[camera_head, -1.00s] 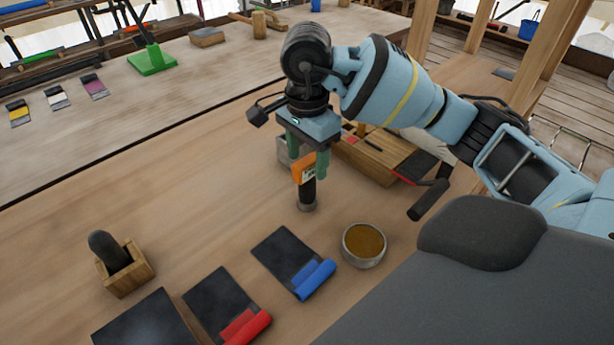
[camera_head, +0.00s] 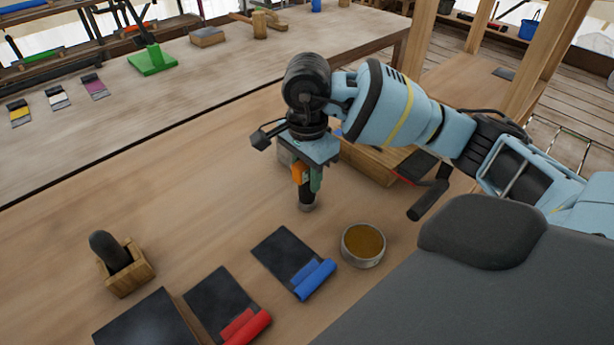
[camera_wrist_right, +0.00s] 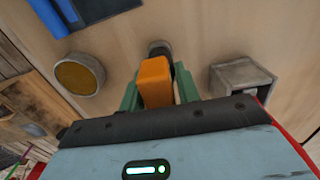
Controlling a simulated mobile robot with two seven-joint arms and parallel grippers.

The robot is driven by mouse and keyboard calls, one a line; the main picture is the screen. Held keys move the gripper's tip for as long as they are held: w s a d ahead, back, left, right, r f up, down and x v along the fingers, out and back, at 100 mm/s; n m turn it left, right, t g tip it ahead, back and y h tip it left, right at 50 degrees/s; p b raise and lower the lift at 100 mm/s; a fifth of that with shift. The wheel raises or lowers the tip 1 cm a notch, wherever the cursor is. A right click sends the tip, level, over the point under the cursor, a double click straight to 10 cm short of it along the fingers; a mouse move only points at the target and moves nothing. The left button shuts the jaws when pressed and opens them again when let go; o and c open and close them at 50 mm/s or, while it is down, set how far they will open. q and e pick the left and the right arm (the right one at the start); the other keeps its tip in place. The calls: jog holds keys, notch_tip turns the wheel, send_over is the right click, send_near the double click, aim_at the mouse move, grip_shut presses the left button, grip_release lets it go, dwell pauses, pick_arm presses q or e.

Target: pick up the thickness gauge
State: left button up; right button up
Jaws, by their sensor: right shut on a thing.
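The thickness gauge is an orange block on a black cylindrical body (camera_head: 306,194) with a grey foot, upright on the wooden bench. My right gripper (camera_head: 308,178) comes down on it from above and is shut on its orange part. In the right wrist view, the orange part of the gauge (camera_wrist_right: 155,82) sits between the two green fingers of my right gripper (camera_wrist_right: 160,92). The gauge's lower end is partly hidden there behind the orange block. The foot appears to touch the bench. My left gripper is not in view.
A round tin of brown material (camera_head: 363,244) stands right of the gauge. Dark sheets with a blue roll (camera_head: 314,279) and a red roll (camera_head: 247,327) lie in front. A wooden holder (camera_head: 126,272) stands at left. A grey hollow block (camera_wrist_right: 241,76) is close beside the gripper.

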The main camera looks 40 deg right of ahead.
jog(key=shift+r, duration=0.45)
jog(key=r, duration=0.2)
jog(key=shift+s+a+r, duration=0.2)
jog(key=shift+s+r, duration=0.15)
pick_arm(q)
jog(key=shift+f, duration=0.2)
pick_arm(e)
jog(key=s+a, duration=0.2)
jog(key=s, duration=0.2)
jog(key=s+a+r, duration=0.1)
jog(key=s+a, duration=0.1)
jog(key=s, duration=0.3)
jog(key=s+a, duration=0.3)
jog(key=s, duration=0.1)
jog(key=shift+s+r, duration=0.2)
jog(key=shift+s, duration=0.05)
jog(key=shift+c, duration=0.2)
jog(key=shift+w, duration=0.1)
